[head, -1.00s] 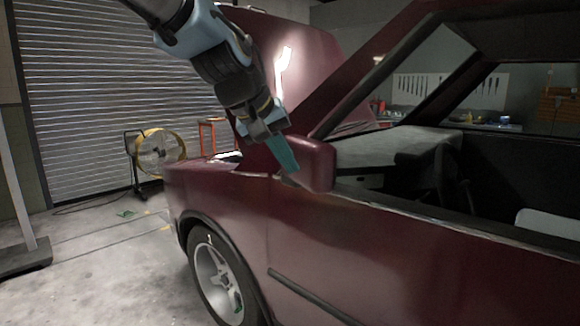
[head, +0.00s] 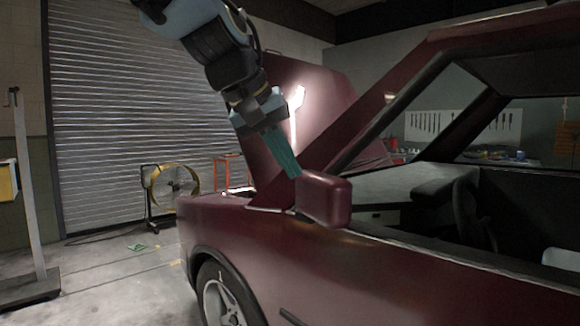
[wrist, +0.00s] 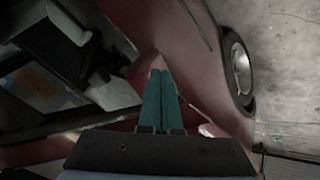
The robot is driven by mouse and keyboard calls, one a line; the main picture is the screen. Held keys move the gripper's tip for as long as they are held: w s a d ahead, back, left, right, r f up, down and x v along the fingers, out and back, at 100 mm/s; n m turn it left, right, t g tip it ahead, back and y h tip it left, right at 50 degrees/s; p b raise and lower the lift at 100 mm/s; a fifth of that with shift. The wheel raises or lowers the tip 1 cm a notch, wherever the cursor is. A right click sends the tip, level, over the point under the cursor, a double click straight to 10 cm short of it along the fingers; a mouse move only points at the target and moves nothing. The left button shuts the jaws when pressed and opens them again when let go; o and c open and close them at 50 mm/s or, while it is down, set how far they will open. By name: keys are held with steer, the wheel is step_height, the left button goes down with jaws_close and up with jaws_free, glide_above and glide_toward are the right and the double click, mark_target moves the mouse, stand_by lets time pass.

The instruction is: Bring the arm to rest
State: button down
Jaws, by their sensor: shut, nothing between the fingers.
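My gripper (head: 291,172) hangs from my arm at the upper middle of the head view, its teal fingers pointing down and slightly right. The fingers are together with nothing between them. Their tips show just above and left of the red car's side mirror (head: 324,199); I cannot tell whether they touch it. In the wrist view, my gripper (wrist: 158,75) points along the dark red car body (wrist: 190,55), with the fingers side by side.
The red car (head: 330,265) fills the right side, its hood (head: 315,95) raised and side window open. A yellow fan (head: 174,187) stands before the roller shutter (head: 140,120). A post (head: 27,190) stands at far left. The floor (head: 110,280) left of the car is mostly clear.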

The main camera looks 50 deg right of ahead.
stand_by(0.3)
steer(key=w+a+f+n+t+y, duration=0.1)
steer(key=w+a+f+n+y, duration=0.1)
steer(key=w+a+f, duration=0.7)
steer(key=w+a+f+n+t+y, duration=0.25)
steer(key=w+a+f, duration=0.45)
steer(key=w+a, duration=0.4)
steer(key=a+f+n+y, duration=0.1)
steer(key=a+f, duration=0.3)
steer(key=a, duration=0.4)
steer(key=s+a+f+n+g, duration=0.1)
steer(key=a+f, duration=0.3)
steer(key=a, duration=0.5)
steer(key=s+a+f+n+y, duration=0.1)
steer(key=a+f, duration=0.3)
steer(key=a, duration=0.5)
steer(key=shift+f+n+y+p, duration=0.15)
steer(key=shift+n+y+p, duration=0.2)
steer(key=shift+n, duration=0.1)
steer(key=shift+d+g, duration=0.1)
steer(key=shift+g, duration=0.15)
